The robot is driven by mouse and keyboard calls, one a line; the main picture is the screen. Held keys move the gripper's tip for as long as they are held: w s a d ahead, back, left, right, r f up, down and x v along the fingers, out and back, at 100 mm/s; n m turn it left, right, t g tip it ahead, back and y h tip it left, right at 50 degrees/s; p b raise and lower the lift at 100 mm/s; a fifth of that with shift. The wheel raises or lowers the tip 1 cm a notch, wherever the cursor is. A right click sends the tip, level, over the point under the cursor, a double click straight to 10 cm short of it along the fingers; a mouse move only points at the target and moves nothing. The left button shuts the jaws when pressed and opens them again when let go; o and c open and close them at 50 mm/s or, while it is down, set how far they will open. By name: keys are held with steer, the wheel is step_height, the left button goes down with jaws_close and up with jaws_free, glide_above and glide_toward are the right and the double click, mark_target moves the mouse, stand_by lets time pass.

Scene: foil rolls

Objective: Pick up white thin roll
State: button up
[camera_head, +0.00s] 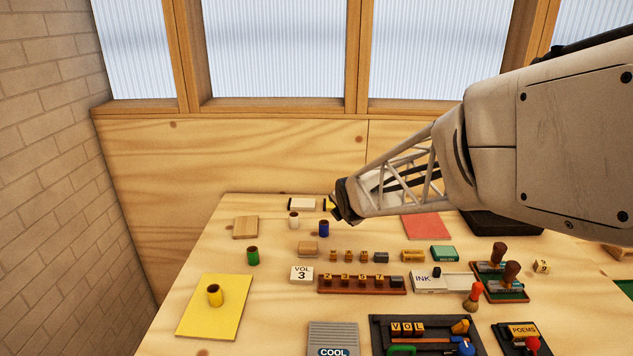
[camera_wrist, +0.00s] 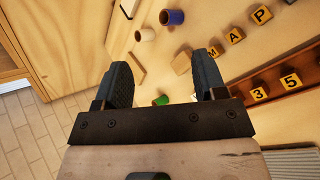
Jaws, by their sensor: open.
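The white thin roll (camera_head: 293,219) stands on the table toward its back left, with a brown top end. In the wrist view the white roll (camera_wrist: 145,34) lies ahead of the fingertips, near the top middle. My gripper (camera_head: 342,206) is above the back of the table, to the right of the white roll in the head view. In the wrist view my gripper (camera_wrist: 166,62) has its two dark fingers wide apart with nothing held between them. The blue roll (camera_head: 323,229) stands just right of the white one and also shows in the wrist view (camera_wrist: 172,17).
A green roll (camera_head: 253,256) and a yellow roll (camera_head: 214,295) on a yellow sheet (camera_head: 238,290) stand nearer the front left. Small wooden block (camera_head: 308,248), flat wooden square (camera_head: 246,227) and white pad (camera_head: 302,204) lie around the white roll. Lettered blocks and stamps crowd the right.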

steer(key=w+a+f+n+t+y, duration=0.1)
steer(key=w+a+f+n+t, duration=0.1)
steer(key=w+a+f+n, duration=0.45)
steer(key=n+y, duration=0.2)
steer(key=n, duration=0.5)
glide_toward(295, 228)
steer(key=r, duration=0.1)
steer(key=w+r, duration=0.1)
steer(key=w, duration=0.1)
steer(key=shift+w+a+r+t, duration=0.25)
steer(key=shift+r+t, duration=0.15)
steer(key=shift+x, duration=1.3)
steer(key=shift+w+a+f, duration=0.1)
steer(key=shift+x, duration=2.4)
steer(key=shift+a, duration=0.15)
steer(key=shift+c, duration=0.3)
steer(key=c, duration=0.9)
